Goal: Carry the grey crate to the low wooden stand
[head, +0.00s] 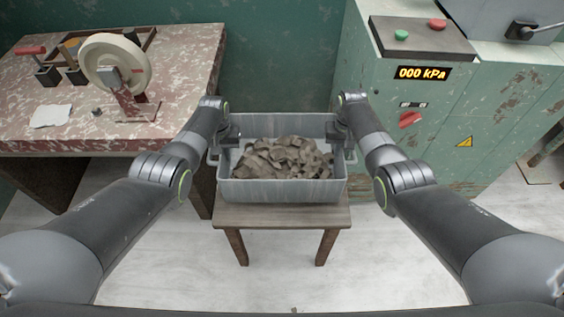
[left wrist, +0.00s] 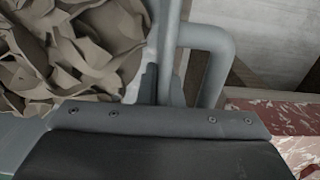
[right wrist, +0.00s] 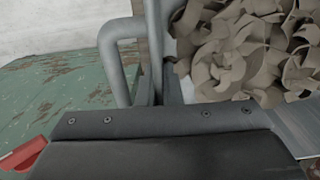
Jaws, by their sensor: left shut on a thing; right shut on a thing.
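The grey crate (head: 282,191) is full of brown clay trimmings (head: 284,158). It is at or just above the low wooden stand (head: 282,215); I cannot tell whether its base touches the top. My left gripper (head: 222,142) is shut on the crate's left handle, a grey bar that shows in the left wrist view (left wrist: 204,38). My right gripper (head: 343,137) is shut on the right handle, which shows in the right wrist view (right wrist: 122,32). The crate looks level. Its underside is hidden.
A red, worn workbench (head: 60,125) with a cream handwheel (head: 115,64) stands at the left. A green machine cabinet (head: 440,120) with a pressure display stands close at the right. The pale floor (head: 280,285) in front of the stand is clear.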

